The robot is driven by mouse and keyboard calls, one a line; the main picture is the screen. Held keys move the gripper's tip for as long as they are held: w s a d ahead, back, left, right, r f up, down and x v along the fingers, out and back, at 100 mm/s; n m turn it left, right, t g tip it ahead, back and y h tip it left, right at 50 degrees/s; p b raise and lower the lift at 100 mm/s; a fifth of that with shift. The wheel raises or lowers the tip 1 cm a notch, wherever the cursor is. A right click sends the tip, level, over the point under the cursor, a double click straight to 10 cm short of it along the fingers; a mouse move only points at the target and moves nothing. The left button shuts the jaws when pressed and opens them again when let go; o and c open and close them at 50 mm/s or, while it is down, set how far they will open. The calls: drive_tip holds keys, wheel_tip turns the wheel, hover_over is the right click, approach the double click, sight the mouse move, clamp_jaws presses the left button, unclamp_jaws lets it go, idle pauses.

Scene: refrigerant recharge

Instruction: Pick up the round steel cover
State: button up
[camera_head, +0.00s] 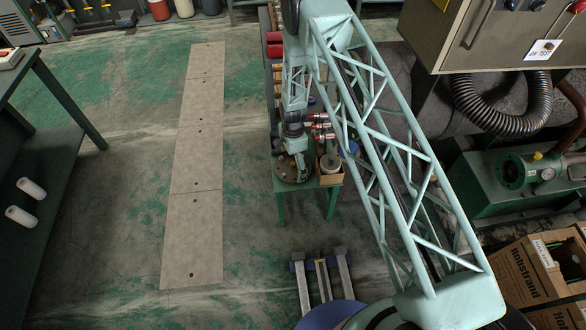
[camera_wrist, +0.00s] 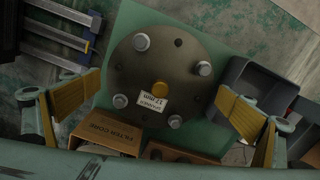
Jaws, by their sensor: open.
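The round steel cover (camera_wrist: 145,60) is a dark disc in the middle of the wrist view, on the green table (camera_wrist: 205,28). It has several bolt heads, a brass-coloured centre plug and a white tag reading "SPANNER 17 mm". In the head view, the cover (camera_head: 287,174) lies near the table's front corner, partly hidden by my gripper (camera_head: 299,165). My gripper (camera_wrist: 154,112) is open, its yellow-padded fingers spread left and right of the cover's lower part in the wrist picture. Nothing is between the pads that I can see as held; contact cannot be told.
A cardboard "FILTER CORE" box (camera_wrist: 108,134) is beside the cover; it also shows in the head view (camera_head: 330,178). A dark grey bin (camera_wrist: 262,85) is at the right in the wrist view. Red-capped fittings (camera_head: 320,127) lie farther back. Open floor (camera_head: 110,200) is to the left.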

drive_tip(key=shift+s, duration=0.1)
drive_tip(key=c, duration=1.9)
drive_tip(key=shift+c, duration=0.5)
drive_tip(key=shift+f, duration=0.1)
